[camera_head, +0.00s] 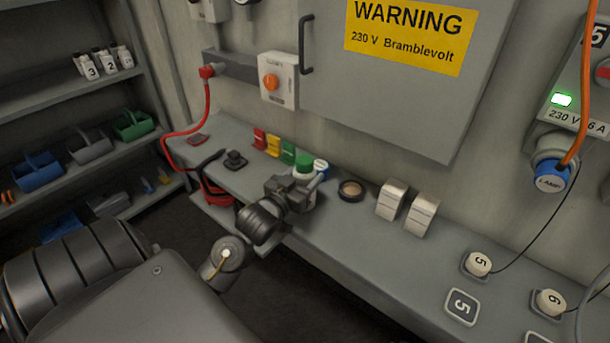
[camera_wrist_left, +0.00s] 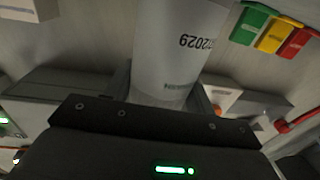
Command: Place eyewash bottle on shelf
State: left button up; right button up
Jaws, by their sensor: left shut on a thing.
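My left gripper (camera_head: 300,188) is shut on a white bottle with a green cap (camera_head: 305,163), above the grey bench. In the left wrist view the white body of this eyewash bottle (camera_wrist_left: 178,45) fills the middle, with dark print on it, partly legible as "2029". The gripper hides most of the bottle in the head view. A grey shelf unit (camera_head: 72,90) stands at the left with several levels. White numbered bottles (camera_head: 106,63) stand on its upper level. My right gripper is not in view.
The bench (camera_head: 340,238) runs along the wall. A red cable (camera_head: 181,130) hangs at the left. Blue, grey and green bins (camera_head: 133,124) fill the middle shelf.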

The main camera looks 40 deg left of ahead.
pick_arm(q)
jog(key=o, duration=1.2)
jog(key=shift+f, duration=0.1)
jog(key=shift+o, duration=0.2)
jog(key=shift+s, duration=0.1)
jog(key=s+d+b, duration=0.1)
jog(key=s+b, duration=0.1)
jog(key=s, duration=0.9)
jog(key=shift+s+d, duration=0.2)
jog(key=shift+s, duration=0.15)
